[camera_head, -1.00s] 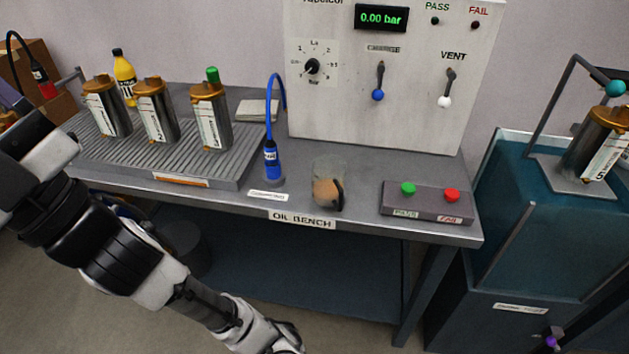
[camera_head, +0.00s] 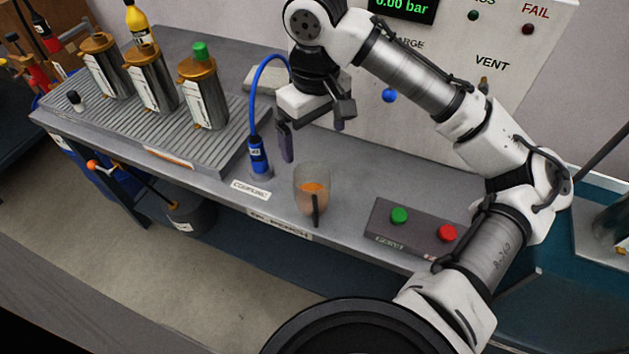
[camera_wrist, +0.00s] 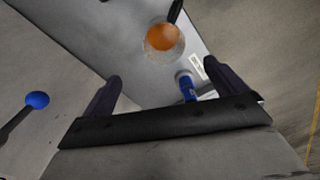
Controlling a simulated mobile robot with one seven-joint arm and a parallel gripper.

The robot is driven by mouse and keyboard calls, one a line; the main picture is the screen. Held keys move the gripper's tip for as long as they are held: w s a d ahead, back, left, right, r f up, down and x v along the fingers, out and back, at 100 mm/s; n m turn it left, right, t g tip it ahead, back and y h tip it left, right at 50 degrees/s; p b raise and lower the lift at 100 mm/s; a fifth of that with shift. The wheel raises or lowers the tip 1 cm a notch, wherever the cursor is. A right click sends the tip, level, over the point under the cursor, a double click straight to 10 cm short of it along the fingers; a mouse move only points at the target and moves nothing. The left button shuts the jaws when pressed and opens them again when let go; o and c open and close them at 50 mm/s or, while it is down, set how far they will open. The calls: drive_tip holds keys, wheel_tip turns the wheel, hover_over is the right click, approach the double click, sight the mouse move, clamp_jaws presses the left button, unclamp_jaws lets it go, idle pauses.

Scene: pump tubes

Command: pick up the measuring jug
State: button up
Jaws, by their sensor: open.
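The measuring jug (camera_head: 312,192) is a clear cup with orange-brown liquid and a dark handle toward the front. It stands upright on the bench near its front edge. It also shows in the wrist view (camera_wrist: 160,42), beyond the fingertips, with its handle at the upper right. My gripper (camera_head: 312,142) is open and empty, above the bench, behind the jug and apart from it.
A blue hose connector (camera_head: 258,155) stands left of the jug, close to my gripper. A button box (camera_head: 412,232) with green and red buttons is to the right. The test panel (camera_head: 530,60) rises behind. Several metal canisters (camera_head: 203,95) stand on a ribbed tray (camera_head: 215,150) at left.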

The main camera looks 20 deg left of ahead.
approach(313, 182)
drive_tip(key=s+d, duration=0.1)
drive_tip(key=s, duration=0.2)
drive_tip(key=shift+d+r, duration=0.2)
drive_tip(key=shift+d, duration=0.15)
drive_tip(key=shift+s+a+f+p, duration=0.15)
drive_tip(key=shift+f+p, duration=0.1)
drive_tip(key=shift+f, duration=1.1)
drive_tip(key=shift+s+f+p, duration=0.1)
drive_tip(key=shift+f+p, duration=0.15)
drive_tip(key=shift+f, duration=1.1)
drive_tip(key=shift+c, duration=0.3)
drive_tip(key=c, duration=1)
drive_tip(key=shift+r, duration=0.1)
